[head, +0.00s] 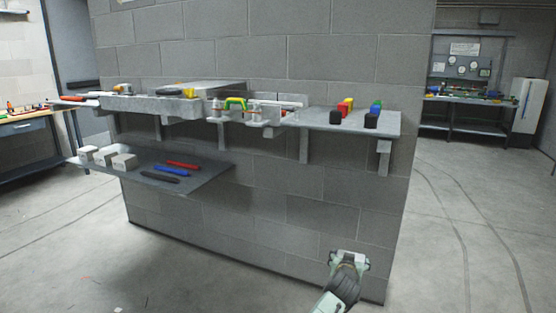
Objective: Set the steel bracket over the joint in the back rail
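Long pale rails (280,103) run along the middle of the wall shelf, with small pale fittings around them. A green and yellow arched piece (236,103) stands over the left part of this assembly. I cannot tell which small grey part is the steel bracket, nor make out the joint in the back rail at this size. My gripper (348,259) is low at the bottom right, in front of the wall's base and well below and apart from the shelf. Its fingers are too small to tell whether they are open or shut, and I see no clear object in it.
The upper shelf (385,123) holds red, yellow, green, blue and black pieces at its right. A lower shelf (205,177) at left carries pale blocks (124,161) and red, blue and black bars (172,170). Benches stand at far left and back right. The floor (460,240) at right is clear.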

